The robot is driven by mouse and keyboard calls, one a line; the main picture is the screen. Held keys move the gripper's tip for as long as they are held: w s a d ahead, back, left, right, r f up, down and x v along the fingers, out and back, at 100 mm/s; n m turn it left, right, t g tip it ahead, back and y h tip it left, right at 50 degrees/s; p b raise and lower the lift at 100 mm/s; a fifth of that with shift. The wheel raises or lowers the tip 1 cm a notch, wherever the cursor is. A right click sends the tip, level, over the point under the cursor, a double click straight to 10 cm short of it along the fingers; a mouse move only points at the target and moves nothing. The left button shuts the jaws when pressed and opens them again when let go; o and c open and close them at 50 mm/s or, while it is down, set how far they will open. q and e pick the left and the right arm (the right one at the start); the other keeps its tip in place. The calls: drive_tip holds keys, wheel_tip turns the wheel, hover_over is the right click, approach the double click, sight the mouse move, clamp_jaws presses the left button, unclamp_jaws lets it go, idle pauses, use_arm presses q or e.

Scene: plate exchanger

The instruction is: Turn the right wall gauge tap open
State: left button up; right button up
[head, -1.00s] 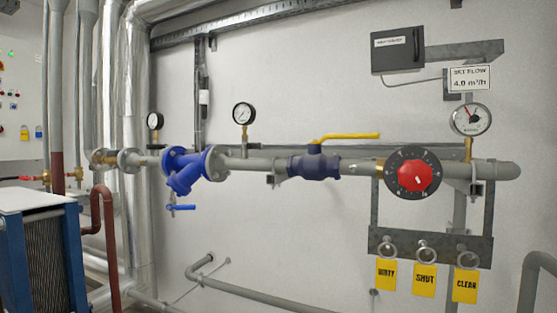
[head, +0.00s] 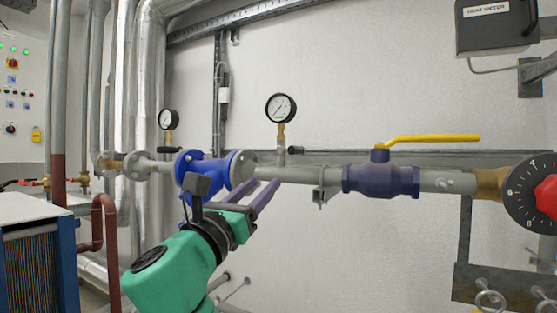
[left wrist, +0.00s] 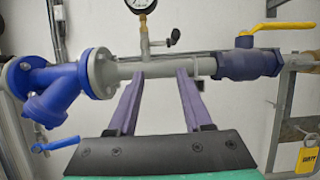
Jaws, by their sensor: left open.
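The right wall gauge (head: 281,107) has a white dial and a brass stem above the grey pipe (head: 310,175). Its tap (head: 295,150) is a small black lever on the stem, pointing right; in the left wrist view the tap (left wrist: 175,36) slants up to the right. My left gripper (head: 266,184) is open and empty, with its two purple fingers pointing at the pipe just below the tap. In the left wrist view the fingertips (left wrist: 160,74) overlap the pipe; I cannot tell whether they touch it. My right gripper is not in view.
The blue strainer (head: 213,170) is left of the fingers, partly hidden by my arm. A dark blue valve (head: 381,180) with a yellow lever (head: 432,140) is to the right. Another gauge (head: 168,119) is further left.

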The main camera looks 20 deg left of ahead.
sight(291, 154)
use_arm(q)
drive_tip(key=d+r+p, duration=0.2)
drive_tip(key=d+r, duration=0.2)
drive_tip(key=r, duration=0.1)
drive_tip(key=w, duration=0.2)
drive_tip(key=w+r+p, duration=0.1)
drive_tip(key=w, duration=0.2)
drive_tip(key=w+a+p, duration=0.1)
drive_tip(key=w, duration=0.2)
drive_tip(key=shift+w+r, duration=0.15)
drive_tip(key=shift+p+x, duration=0.5)
drive_tip(key=shift+x, duration=0.5)
drive_tip(key=shift+d+r, duration=0.15)
drive_tip(key=shift+d, duration=0.1)
drive_tip(key=shift+a, duration=0.1)
drive_tip(key=c, duration=0.3)
drive_tip(key=shift+w, duration=0.1)
clamp_jaws()
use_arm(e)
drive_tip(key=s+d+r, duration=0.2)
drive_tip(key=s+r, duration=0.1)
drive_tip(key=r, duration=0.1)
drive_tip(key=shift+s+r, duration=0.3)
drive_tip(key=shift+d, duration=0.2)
